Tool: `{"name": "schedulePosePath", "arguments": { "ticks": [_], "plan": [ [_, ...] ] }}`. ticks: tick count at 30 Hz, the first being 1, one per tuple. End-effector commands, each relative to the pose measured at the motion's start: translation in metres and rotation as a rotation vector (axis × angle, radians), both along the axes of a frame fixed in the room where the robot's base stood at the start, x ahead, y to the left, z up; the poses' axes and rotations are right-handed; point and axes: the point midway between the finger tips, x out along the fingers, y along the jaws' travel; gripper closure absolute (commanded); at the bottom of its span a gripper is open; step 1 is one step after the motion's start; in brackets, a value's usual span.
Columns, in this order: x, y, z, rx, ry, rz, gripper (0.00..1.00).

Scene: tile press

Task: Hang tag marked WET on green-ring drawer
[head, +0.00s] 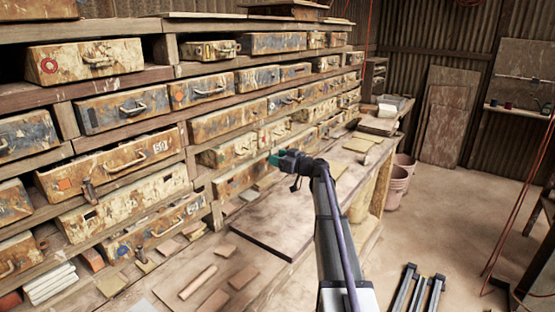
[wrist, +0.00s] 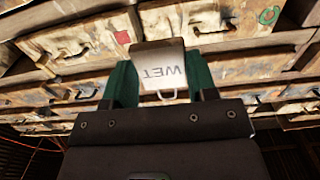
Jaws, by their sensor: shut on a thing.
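My gripper (head: 274,159) is shut on a pale metal tag (wrist: 161,72) marked WET, whose lettering is upside down in the wrist view. The tag sits between the two green fingers, with a small wire loop at its lower edge. In the wrist view the green-ring drawer (wrist: 240,40) is at the upper right, beyond the tag, with its green ring (wrist: 269,15) right of a dark handle (wrist: 215,27). The tag and drawer look apart. In the head view my gripper is in front of the drawer rack, and I cannot make out the green ring.
The rack holds many worn drawers, including one with a red ring (head: 49,66) at upper left and one with an orange square (head: 65,184). Tiles and a dark board (head: 285,215) lie on the bench below. Pinkish buckets (head: 398,180) stand right of the bench.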

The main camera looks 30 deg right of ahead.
Motion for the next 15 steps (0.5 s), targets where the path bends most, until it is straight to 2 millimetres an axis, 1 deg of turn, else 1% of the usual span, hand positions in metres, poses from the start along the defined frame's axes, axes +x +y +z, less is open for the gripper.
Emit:
{"name": "schedulePosePath", "arguments": {
  "ticks": [5,15],
  "plan": [
    [0.008,0.004,-0.001,0.0,0.0,0.002,0.57],
    [0.032,0.016,-0.004,0.0,0.0,0.002,0.57]
  ]
}}
